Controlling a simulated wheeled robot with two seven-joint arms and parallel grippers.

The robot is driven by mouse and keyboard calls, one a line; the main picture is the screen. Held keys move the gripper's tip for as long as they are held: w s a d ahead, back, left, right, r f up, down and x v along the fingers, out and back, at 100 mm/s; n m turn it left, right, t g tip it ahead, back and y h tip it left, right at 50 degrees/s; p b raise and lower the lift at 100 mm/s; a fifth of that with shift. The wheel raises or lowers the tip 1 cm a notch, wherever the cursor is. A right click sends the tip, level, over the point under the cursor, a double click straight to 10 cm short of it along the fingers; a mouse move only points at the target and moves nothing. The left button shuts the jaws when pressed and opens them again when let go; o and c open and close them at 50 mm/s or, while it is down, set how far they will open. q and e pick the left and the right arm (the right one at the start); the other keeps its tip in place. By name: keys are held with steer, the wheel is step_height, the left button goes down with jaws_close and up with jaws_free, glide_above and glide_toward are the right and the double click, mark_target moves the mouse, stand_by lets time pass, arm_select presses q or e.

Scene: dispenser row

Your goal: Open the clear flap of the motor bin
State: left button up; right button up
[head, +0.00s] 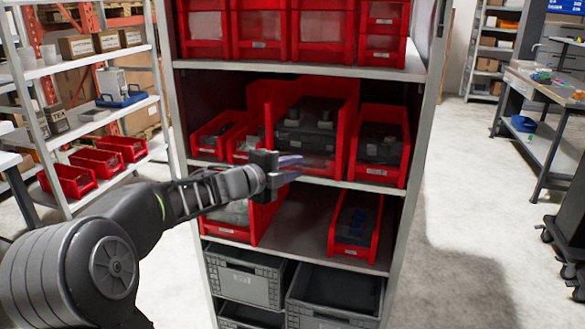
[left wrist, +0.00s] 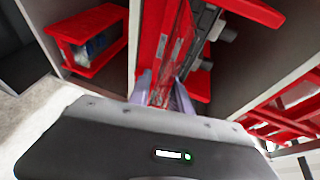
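A large red bin (head: 344,122) stands on the middle shelf of the rack in the head view, with dark motor-like parts (head: 305,125) in it. A faint clear panel seems to cross its lower front, but its edges are hard to make out. My left gripper (head: 291,168) is at the lower left of this bin's front. In the left wrist view the two pale fingers (left wrist: 164,94) stand apart, with a red bin front (left wrist: 172,52) beyond and between them. I cannot tell whether they touch it. My right gripper is in neither view.
A small red bin (head: 379,146) stands to the right on the same shelf, and another (head: 356,222) is on the shelf below. Grey crates (head: 245,277) are at the bottom. Rack posts (head: 420,160) bound the shelves. Open floor (head: 460,200) lies to the right.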

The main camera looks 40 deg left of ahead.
arm_select(q)
steer(key=c, duration=0.4)
steer(key=shift+f, duration=0.1)
jaws_close()
steer(key=shift+f, duration=0.2)
stand_by(0.4)
